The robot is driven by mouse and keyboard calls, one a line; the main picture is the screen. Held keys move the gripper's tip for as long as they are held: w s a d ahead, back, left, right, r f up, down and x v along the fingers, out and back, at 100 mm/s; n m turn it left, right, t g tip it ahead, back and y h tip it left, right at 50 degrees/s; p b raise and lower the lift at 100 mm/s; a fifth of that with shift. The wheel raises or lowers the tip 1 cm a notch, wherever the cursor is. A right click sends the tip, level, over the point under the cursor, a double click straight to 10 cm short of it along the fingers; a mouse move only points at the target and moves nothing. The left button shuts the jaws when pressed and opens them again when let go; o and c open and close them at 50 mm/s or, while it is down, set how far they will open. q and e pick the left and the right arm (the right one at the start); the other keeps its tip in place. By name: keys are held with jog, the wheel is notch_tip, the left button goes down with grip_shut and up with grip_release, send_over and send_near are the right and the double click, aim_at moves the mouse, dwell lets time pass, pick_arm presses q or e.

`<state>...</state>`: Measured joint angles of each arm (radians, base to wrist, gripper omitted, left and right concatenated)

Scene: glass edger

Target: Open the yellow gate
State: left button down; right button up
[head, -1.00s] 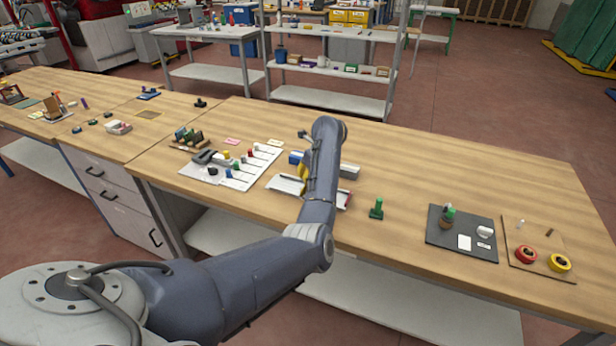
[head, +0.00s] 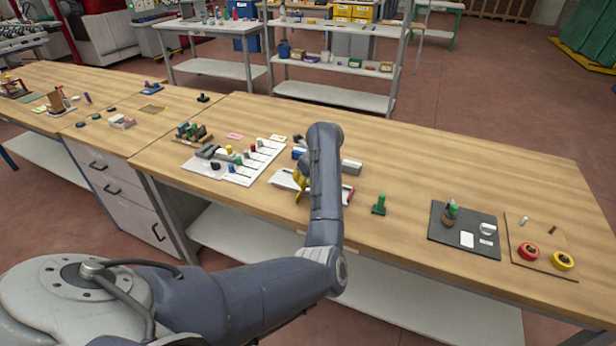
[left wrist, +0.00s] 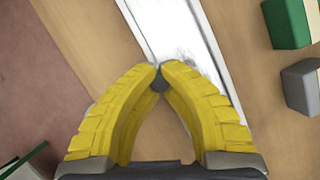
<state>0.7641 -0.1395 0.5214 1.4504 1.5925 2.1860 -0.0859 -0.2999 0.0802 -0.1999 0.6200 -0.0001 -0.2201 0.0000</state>
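I cannot make out a yellow gate as a separate thing in either view. My left arm reaches over the middle of the bench, and its forearm hides part of a pale tray (head: 284,179). The yellow fingers of my left gripper (head: 300,186) show just left of the forearm, over that tray. In the left wrist view the tips of the left gripper (left wrist: 160,70) come together over the long white tray (left wrist: 178,30). A small dark grey piece shows between the tips; I cannot tell if it is held. My right gripper is not in view.
A white board (head: 245,165) with coloured pegs lies left of the tray. A grey block (head: 352,167) and a green piece (head: 379,206) stand right of my forearm.

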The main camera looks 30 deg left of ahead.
pick_arm(q)
jog(key=shift+s+a+r, duration=0.15)
jog(key=shift+s, duration=0.3)
jog(key=c, duration=1.3)
grip_release()
jog(key=shift+d+r, duration=0.3)
jog(key=shift+r, duration=0.1)
jog(key=v, duration=1.1)
jog(key=shift+s, duration=0.1)
